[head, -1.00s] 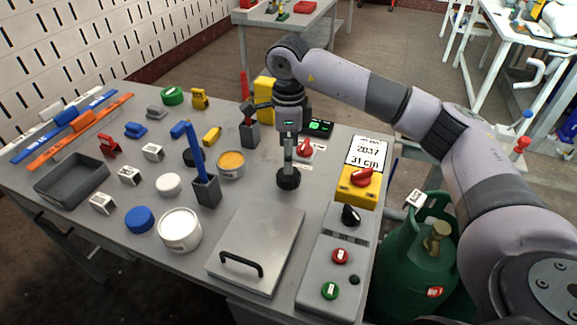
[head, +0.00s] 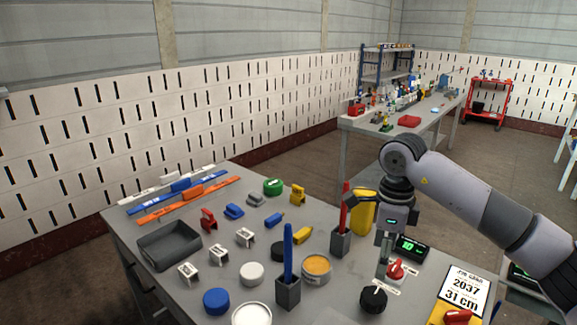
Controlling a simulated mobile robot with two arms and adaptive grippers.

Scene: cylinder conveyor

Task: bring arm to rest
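My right arm comes in from the right side of the head view. Its gripper (head: 384,266) points down over the right part of the grey workbench (head: 185,300). The fingers look close together, but I cannot tell whether they are shut. A red knob (head: 397,269) is close beside the fingers on the right. My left gripper is not in view.
Left of the gripper stand a holder with a red stick (head: 344,207), an orange-filled tin (head: 317,267) and a blue stick in a grey holder (head: 288,290). Behind is a green-lit display (head: 411,248). A yellow scale (head: 442,312) is at lower right. A grey tray (head: 169,245) lies left.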

